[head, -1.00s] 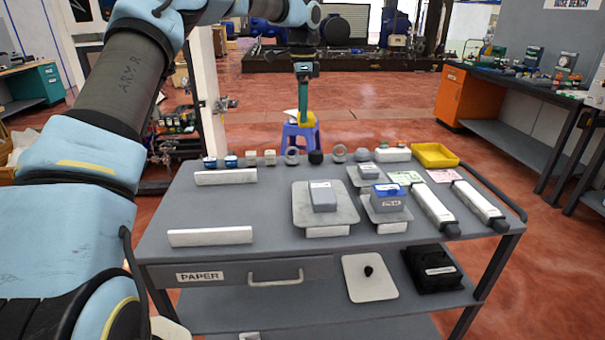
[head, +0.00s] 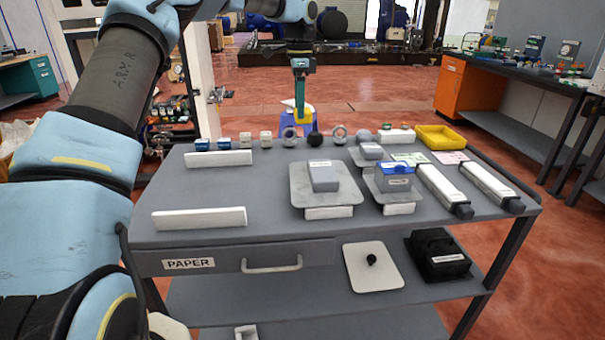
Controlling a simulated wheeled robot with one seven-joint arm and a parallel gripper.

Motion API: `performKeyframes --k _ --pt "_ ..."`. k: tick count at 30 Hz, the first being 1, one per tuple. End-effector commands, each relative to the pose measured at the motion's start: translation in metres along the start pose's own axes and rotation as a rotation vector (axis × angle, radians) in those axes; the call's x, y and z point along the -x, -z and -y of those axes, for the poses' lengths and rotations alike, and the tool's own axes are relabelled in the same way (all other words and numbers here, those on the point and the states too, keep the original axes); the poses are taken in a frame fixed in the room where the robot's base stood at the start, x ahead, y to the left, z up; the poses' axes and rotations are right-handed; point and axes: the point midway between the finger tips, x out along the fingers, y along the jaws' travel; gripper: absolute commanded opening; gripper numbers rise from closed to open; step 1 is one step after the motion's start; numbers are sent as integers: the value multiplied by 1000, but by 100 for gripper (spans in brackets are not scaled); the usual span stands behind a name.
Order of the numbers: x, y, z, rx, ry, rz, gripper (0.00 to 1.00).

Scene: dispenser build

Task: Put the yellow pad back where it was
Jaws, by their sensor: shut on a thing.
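The yellow pad (head: 304,118) shows at the lower end of my gripper (head: 300,105), at the middle of the head view. My gripper points down, with its long green fingers shut on the pad. The pad appears above or just beyond the back edge of the grey cart (head: 265,185), over the row of small items there. It is small in the picture, and the exact grip and its height above the cart cannot be told.
Grey boxes (head: 324,177) sit on raised plates. White bars (head: 198,218) lie left. A blue stool (head: 291,121) stands behind. The cart's left-middle is clear.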

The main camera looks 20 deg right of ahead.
Motion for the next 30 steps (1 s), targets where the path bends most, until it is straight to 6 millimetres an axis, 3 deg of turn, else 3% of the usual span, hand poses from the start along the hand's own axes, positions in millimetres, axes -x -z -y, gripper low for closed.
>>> performKeyframes --k 2,8,30 --pt "-21 0 0 0 0 0 29" --pt "-35 0 0 0 -1 0 29" --pt "-130 0 0 0 -2 0 29"
